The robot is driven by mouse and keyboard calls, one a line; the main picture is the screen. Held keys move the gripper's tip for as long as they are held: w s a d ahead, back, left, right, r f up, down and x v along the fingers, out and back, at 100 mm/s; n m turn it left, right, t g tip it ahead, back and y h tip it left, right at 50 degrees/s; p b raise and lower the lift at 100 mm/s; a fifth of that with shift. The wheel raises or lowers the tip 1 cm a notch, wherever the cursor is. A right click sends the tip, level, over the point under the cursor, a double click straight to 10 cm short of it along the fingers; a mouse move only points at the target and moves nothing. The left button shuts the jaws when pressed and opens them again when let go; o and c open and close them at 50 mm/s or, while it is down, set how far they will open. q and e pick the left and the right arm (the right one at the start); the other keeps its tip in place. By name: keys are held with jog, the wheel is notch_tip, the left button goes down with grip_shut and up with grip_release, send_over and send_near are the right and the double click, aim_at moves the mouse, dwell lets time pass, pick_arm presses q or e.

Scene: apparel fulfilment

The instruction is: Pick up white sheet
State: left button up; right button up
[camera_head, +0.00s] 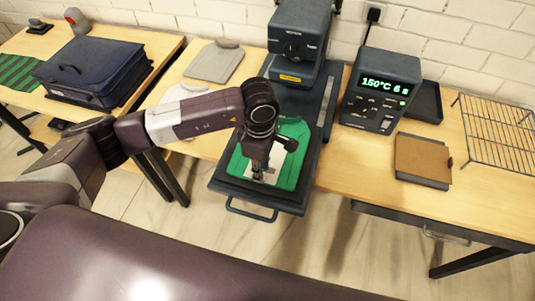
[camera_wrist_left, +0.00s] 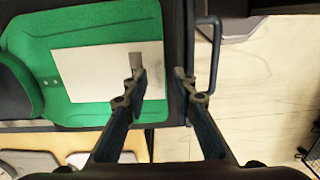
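The white sheet (camera_head: 275,161) lies flat on a green shirt (camera_head: 297,130) on the lower plate of the dark heat press. In the left wrist view the sheet (camera_wrist_left: 88,76) fills the upper left, on the green shirt (camera_wrist_left: 75,20). My left gripper (camera_head: 258,177) points down over the sheet's front part and hides some of it. In the wrist view its two fingers (camera_wrist_left: 163,82) are apart with nothing held between them. One fingertip overlaps the sheet's edge and the other is over the plate's rim. I cannot tell whether they touch. My right gripper is not in view.
The heat press (camera_head: 297,40) stands behind the plate, which has a front handle (camera_head: 250,211). A dark blue case (camera_head: 95,70) sits on the left table.

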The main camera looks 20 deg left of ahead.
pick_arm(q)
jog(key=shift+f, duration=1.1)
grip_shut()
jog(key=shift+r, duration=0.15)
